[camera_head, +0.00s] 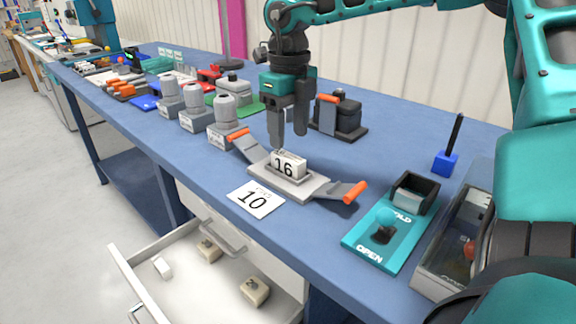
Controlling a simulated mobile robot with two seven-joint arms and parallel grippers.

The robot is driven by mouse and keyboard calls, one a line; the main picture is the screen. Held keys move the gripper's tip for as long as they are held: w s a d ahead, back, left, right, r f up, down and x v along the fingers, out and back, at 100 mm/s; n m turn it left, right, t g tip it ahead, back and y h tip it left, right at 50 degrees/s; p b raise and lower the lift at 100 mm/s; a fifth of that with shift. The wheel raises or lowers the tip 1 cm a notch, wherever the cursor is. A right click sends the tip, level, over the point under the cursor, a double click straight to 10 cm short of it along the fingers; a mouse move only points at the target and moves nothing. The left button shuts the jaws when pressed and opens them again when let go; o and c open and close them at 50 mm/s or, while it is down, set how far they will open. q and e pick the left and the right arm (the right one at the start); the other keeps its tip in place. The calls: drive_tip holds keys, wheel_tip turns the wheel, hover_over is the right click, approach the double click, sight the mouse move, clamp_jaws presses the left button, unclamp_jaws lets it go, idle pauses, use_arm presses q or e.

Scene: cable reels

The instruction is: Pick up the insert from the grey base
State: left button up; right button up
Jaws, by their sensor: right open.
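The insert (287,166), a white block marked 16, sits on the grey base (307,188) on the blue workbench. The base has a lever with an orange handle on each side, both spread outward. My right gripper (288,144) points down just above and behind the insert, with its fingers apart and nothing between them. Whether a fingertip touches the insert I cannot tell. My left gripper is not in view.
A teal OPEN switch plate (388,235) is at right. An open drawer (190,292) with several blocks juts out below. Grey devices (222,118) stand at left, and a dark device (340,116) behind.

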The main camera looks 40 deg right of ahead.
sight(286, 155)
drive_tip(key=f, duration=0.5)
drive_tip(key=shift+w+a, duration=0.1)
drive_tip(key=shift+a, duration=0.15)
drive_tip(key=shift+c, duration=0.2)
clamp_jaws()
